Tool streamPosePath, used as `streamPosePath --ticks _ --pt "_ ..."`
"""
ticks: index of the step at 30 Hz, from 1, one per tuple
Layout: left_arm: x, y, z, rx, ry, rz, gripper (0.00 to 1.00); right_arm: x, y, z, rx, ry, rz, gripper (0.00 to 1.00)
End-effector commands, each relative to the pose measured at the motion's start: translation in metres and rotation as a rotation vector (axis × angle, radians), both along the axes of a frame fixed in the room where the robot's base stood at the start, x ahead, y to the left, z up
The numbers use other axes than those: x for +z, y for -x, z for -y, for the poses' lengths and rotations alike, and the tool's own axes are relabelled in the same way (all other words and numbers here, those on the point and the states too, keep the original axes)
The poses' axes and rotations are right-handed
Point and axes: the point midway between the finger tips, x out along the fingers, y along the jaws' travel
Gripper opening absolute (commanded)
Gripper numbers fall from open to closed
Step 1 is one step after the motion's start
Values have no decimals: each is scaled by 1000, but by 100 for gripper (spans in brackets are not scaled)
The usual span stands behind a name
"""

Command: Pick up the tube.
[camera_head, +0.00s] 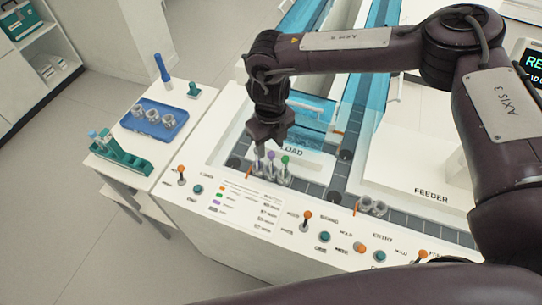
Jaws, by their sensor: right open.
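Several small tubes stand upright in clear holders on the dark track at the LOAD spot. One has a purple cap (270,156) and one to its right has a green cap (285,160). A third tube (257,164) stands at their left, its top close under my gripper. My right gripper (272,142) points down just above these tubes, open; whether a finger touches one I cannot tell. Other tubes with blue caps (93,135) stand in a green rack (128,160) on the side table. My left gripper is not in view.
A blue tray (180,133) with clear round holders (153,115) lies on the white side table. A blue upright object (162,68) stands behind it. The panel in front has orange-topped levers (307,215) and buttons. The white FEEDER block (415,175) is at right. Blue clear covers (310,110) stand behind LOAD.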

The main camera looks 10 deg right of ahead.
Motion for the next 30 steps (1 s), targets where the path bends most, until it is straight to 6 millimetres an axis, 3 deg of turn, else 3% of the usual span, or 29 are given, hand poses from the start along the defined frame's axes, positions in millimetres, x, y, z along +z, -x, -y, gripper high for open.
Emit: streamPosePath --ticks 3,7,13,18,21,30 --pt "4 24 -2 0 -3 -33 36 -12 2 0 0 2 -1 44" --pt "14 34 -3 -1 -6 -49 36 -30 7 0 0 2 -2 44" --pt "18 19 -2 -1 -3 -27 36 -56 7 0 0 0 -1 44" --pt "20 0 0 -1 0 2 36 -59 7 0 0 -2 1 44" --pt "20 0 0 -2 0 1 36 -59 7 0 -1 -2 1 44" --pt "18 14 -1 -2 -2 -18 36 -59 7 0 -1 0 1 5"
